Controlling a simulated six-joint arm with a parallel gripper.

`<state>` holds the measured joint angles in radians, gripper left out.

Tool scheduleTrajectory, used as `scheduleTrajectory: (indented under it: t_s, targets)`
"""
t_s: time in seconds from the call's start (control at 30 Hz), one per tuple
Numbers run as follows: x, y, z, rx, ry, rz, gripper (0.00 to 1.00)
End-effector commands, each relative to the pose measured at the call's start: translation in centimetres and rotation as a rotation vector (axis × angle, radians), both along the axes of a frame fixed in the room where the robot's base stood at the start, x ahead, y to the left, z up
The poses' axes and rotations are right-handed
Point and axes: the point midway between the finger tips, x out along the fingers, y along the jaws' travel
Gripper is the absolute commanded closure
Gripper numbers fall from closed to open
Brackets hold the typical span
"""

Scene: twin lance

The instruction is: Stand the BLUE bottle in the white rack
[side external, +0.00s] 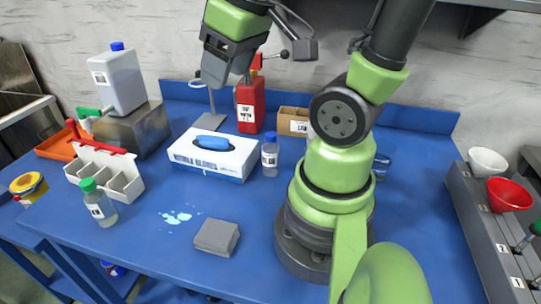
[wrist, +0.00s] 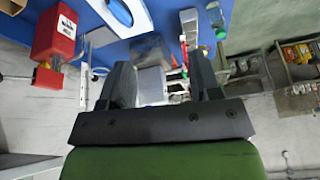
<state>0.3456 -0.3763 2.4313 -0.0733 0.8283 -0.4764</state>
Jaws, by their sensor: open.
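The blue-capped clear bottle (side external: 270,156) stands upright on the blue table, just right of the glove box. I cannot make it out in the wrist view. The white rack (side external: 104,172), with open compartments, stands at the table's left; it also shows near the top of the wrist view (wrist: 189,20). A green-capped clear bottle (side external: 98,203) stands in front of the rack, outside it. My gripper (side external: 216,70) is high above the table, above and left of the blue-capped bottle. In the wrist view its two fingers (wrist: 160,68) are apart with nothing held between them.
A glove box (side external: 213,154) lies between rack and blue-capped bottle. A red bottle (side external: 250,105) and cardboard box (side external: 293,121) stand behind. A large white bottle (side external: 117,80) sits on a metal block (side external: 131,130). A grey block (side external: 216,237) and a spill (side external: 177,217) are in front.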

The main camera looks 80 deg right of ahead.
Motion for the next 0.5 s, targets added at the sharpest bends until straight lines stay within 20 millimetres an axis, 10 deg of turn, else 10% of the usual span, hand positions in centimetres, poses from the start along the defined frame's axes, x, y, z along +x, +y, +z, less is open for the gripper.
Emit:
scheduleTrajectory:
  t_s: [0.2,0.5]
  targets:
    - [-1.3,-8.0,-5.6,-0.064,0.276,0.168,0.42]
    - [-3.9,-11.6,-9.5,-0.024,0.392,0.326,0.42]
